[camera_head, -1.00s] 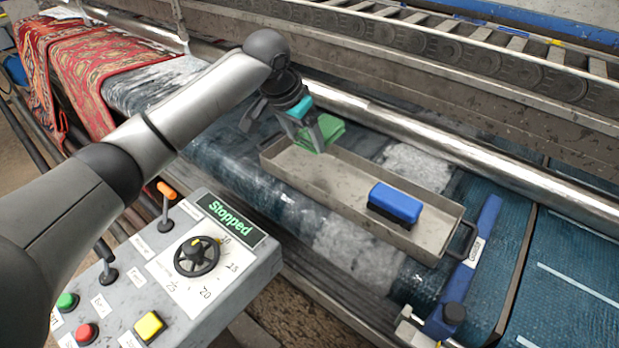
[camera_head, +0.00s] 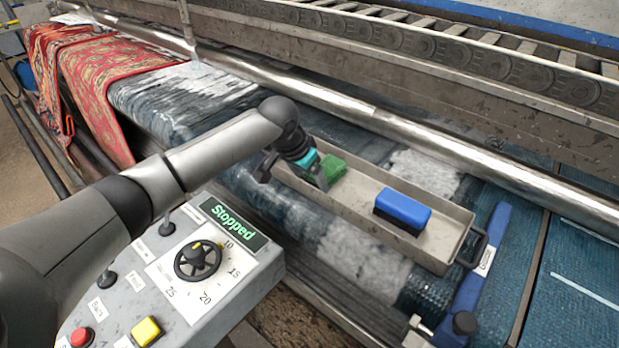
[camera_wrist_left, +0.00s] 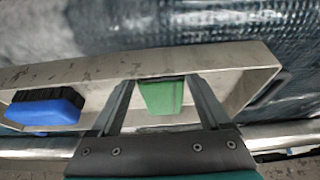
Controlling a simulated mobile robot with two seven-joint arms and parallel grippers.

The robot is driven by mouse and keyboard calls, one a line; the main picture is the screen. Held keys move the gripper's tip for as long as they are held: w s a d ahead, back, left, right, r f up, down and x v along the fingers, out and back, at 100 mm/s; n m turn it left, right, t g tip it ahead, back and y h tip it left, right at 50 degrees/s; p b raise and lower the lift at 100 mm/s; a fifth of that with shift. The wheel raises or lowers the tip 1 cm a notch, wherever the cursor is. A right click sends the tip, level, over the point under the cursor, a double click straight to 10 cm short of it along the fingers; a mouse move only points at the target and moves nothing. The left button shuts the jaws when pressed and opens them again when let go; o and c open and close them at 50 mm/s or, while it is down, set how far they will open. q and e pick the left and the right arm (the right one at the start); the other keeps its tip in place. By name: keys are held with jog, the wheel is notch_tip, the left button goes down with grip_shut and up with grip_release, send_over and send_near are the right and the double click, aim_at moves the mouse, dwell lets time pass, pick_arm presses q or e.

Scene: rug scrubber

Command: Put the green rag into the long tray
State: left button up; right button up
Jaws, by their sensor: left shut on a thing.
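The green rag (camera_head: 332,168) is a folded cloth at the far left end of the long tray (camera_head: 447,254). My left gripper (camera_head: 320,178) is shut on it, and the rag appears inside the tray's walls or just above its floor. In the left wrist view the rag (camera_wrist_left: 161,97) sits between my two fingers, over the tray (camera_wrist_left: 200,62). Whether it touches the tray floor cannot be told. My right gripper is not in view.
A blue brush (camera_head: 402,209) with dark bristles lies in the tray's right half. A control panel (camera_head: 185,265) reading "Stopped" stands front left. Red rugs (camera_head: 110,85) hang over the left edge.

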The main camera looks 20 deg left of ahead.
pick_arm(q)
jog(key=shift+f, duration=0.1)
jog(key=o, duration=1.2)
jog(key=p+v, duration=0.2)
jog(key=v, duration=1)
jog(key=shift+w+p, duration=0.1)
jog(key=shift+p, duration=0.3)
